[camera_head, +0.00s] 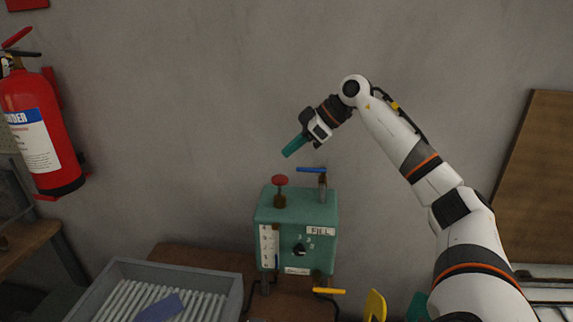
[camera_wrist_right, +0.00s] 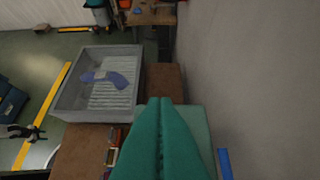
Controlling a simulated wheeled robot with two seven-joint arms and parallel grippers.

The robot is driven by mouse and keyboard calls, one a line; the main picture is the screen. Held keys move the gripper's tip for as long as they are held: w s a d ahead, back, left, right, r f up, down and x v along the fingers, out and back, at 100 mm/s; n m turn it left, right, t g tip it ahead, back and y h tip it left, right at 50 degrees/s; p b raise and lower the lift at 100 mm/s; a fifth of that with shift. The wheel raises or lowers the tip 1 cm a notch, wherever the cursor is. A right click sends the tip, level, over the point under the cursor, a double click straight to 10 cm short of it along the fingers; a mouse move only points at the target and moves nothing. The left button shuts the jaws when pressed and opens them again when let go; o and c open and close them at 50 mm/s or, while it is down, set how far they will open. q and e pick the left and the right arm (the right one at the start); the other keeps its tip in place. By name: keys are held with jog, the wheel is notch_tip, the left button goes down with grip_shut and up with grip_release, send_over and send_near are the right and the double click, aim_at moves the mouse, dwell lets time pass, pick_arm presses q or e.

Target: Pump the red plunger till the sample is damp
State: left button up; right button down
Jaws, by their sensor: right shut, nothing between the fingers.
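The red plunger (camera_head: 280,180) stands on top of a green box (camera_head: 318,213), its knob above the box on a short stem. My right gripper (camera_head: 291,148) is above and slightly right of the plunger, apart from it, with its green fingers pointing down and left. In the right wrist view the fingers (camera_wrist_right: 159,100) are shut together and empty, and the plunger does not show. A blue-purple cloth piece, perhaps the sample, (camera_head: 160,307) lies on the ribbed floor of a grey tray (camera_head: 229,288); I cannot tell whether it is damp. My left gripper is not in view.
A blue lever (camera_head: 311,169) sits on the box's top right. A yellow lever (camera_head: 328,291) is low at its front, below a black dial (camera_head: 299,250). The grey wall (camera_head: 200,110) is behind. A red extinguisher (camera_head: 35,130) hangs far left.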

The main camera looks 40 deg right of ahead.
aim_at(287, 179)
jog(key=f, duration=0.1)
jog(key=w+f, duration=0.1)
jog(key=f, duration=0.2)
jog(key=shift+w+a+p, duration=0.2)
jog(key=shift+a+p, duration=0.1)
jog(key=shift+a, duration=0.1)
jog(key=shift+s+f, duration=0.1)
jog(key=shift+f, duration=0.5)
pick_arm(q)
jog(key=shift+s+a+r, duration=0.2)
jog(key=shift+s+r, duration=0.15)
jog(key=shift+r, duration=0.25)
pick_arm(e)
jog(key=shift+f, duration=0.15)
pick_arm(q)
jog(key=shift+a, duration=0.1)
pick_arm(e)
notch_tip(287, 179, down, 4)
jog(key=shift+r+b, duration=0.1)
jog(key=shift+b, duration=0.65)
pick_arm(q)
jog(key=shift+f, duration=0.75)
pick_arm(e)
jog(key=shift+s, duration=0.1)
